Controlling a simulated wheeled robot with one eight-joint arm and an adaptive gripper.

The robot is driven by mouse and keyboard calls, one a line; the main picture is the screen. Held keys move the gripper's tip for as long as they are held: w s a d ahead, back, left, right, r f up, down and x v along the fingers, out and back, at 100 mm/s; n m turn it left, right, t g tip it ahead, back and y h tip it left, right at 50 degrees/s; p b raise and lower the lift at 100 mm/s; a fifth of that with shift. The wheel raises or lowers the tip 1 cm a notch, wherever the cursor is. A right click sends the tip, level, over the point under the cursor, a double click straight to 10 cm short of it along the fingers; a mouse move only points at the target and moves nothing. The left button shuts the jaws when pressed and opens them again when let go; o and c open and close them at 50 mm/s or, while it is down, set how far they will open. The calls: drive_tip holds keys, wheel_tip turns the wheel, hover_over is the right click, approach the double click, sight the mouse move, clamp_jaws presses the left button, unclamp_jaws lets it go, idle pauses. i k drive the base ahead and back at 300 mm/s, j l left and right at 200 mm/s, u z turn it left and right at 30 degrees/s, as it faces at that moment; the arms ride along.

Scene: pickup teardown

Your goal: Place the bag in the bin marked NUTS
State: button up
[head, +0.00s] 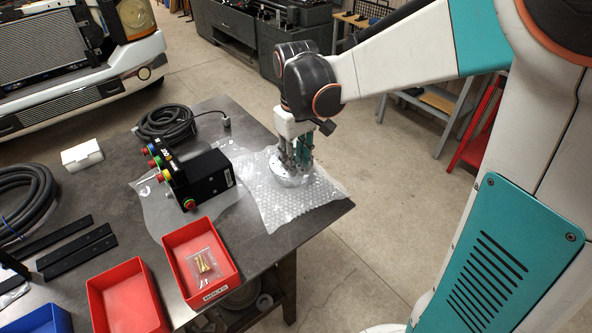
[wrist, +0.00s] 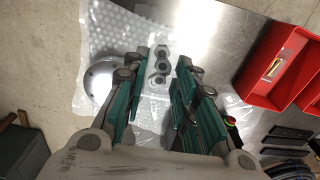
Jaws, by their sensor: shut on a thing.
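My gripper (head: 297,160) is over the bubble wrap at the table's right corner. In the wrist view, its fingers (wrist: 167,62) are shut on a clear bag of dark nuts (wrist: 161,66). In the head view the bag is hidden by the fingers. A red bin (head: 172,241) holds a clear bag of brass bolts (head: 202,264); its front label is too small to read surely but looks like BOLTS. An empty red bin (head: 103,318) stands left of it, with no label in view. A blue bin (head: 38,320) is partly visible at the lower left. I cannot see the NUTS marking.
A silver round part (head: 290,181) lies on the bubble wrap (head: 322,190) beside my gripper. A coiled cable (head: 165,122), black bars (head: 75,247) and a white box (head: 82,156) lie farther left.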

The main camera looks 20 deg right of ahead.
sight(133, 312)
drive_tip(key=k+j+u, duration=0.15)
drive_tip(key=j+u, duration=0.15)
drive_tip(key=j, duration=0.5)
drive_tip(key=j+u, duration=0.3)
drive_tip(key=j, duration=0.5)
